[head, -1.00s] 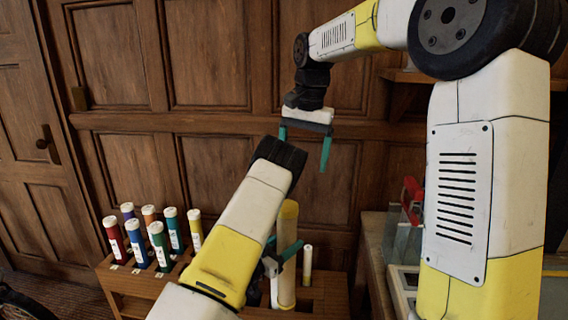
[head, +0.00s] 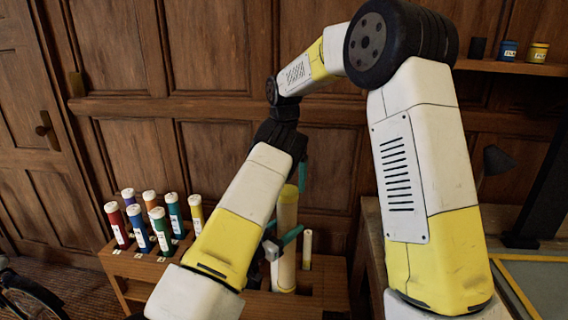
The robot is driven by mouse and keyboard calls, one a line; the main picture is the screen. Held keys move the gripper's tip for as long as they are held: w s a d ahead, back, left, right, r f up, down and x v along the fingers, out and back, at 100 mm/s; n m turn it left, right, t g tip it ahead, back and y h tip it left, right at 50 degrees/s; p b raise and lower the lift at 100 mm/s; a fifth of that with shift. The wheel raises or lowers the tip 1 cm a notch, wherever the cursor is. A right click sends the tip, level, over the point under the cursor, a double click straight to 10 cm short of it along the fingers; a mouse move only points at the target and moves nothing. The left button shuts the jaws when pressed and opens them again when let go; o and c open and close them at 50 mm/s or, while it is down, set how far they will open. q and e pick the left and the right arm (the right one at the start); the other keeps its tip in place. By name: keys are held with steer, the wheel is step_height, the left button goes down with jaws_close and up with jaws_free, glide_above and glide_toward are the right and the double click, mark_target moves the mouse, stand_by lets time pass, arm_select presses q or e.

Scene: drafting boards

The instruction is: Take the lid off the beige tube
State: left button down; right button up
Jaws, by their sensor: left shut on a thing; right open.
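The beige tube (head: 286,215) stands upright in the wooden rack, behind my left forearm. Its yellowish lid (head: 289,191) is on its top end. My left gripper (head: 286,240), with teal fingers, is shut on the tube's body below the lid; my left arm hides part of this grip. My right gripper (head: 300,174) comes down from above and is open. One teal finger shows just right of and above the lid; the other finger is hidden behind my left arm. I cannot tell whether it touches the lid.
The wooden rack (head: 322,283) also holds a thin pale tube (head: 307,249) at the right and several coloured, white-capped tubes at the left, such as a red one (head: 117,226). A workbench and a shelf with small jars (head: 538,52) are at the right. Panelled wall stands behind.

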steer(key=shift+f, duration=1.3)
steer(key=shift+a, duration=0.1)
steer(key=c, duration=1.6)
steer(key=shift+c, duration=0.3)
steer(key=shift+r, duration=1.25)
